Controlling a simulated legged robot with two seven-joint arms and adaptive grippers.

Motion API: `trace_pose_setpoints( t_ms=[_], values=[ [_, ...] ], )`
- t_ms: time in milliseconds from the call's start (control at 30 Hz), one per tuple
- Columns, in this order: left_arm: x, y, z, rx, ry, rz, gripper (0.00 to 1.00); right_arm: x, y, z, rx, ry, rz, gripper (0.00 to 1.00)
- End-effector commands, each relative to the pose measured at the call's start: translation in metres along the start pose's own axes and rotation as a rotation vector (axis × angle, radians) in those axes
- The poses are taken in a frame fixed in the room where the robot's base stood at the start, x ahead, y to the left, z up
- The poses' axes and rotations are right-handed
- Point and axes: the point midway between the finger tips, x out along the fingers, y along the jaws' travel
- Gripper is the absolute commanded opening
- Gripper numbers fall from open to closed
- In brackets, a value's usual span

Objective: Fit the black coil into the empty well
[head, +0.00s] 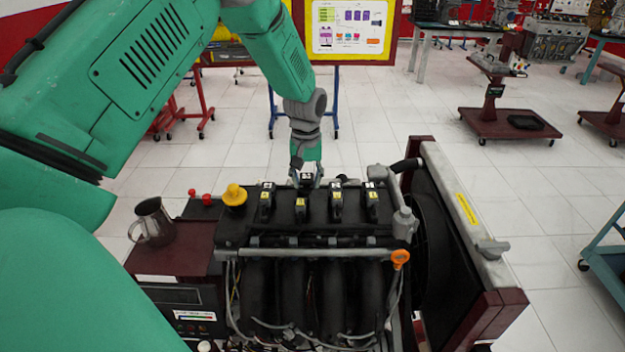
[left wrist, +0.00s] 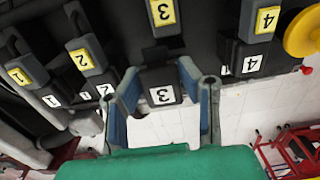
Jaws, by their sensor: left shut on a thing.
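My left gripper (head: 306,172) reaches down at the far side of the engine (head: 318,228). It is shut on a black coil (left wrist: 162,78) with a white label 3, which sits between the two blue-grey fingers in the left wrist view. The coil is in line with a dark block with a yellow label 3 (left wrist: 164,14), and a gap shows between them. The well is hidden, and I cannot tell whether the coil is touching the engine. My right gripper is not in view.
Other coils stand on either side, labelled 2 (left wrist: 105,88) and 4 (left wrist: 250,64). A yellow cap (head: 234,195) and a metal jug (head: 152,222) are at left. The radiator (head: 455,200) is at right. White floor lies behind the engine.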

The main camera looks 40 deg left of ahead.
Motion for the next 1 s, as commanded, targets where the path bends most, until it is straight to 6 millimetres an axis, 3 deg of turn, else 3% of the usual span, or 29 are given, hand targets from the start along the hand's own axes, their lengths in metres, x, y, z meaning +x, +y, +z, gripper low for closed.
trace_pose_setpoints(
  t_ms=[1000],
  values=[
    [0.018, -0.002, -0.002, 0.0, -0.001, -0.002, 0.0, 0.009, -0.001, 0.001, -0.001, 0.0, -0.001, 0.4]
  ],
)
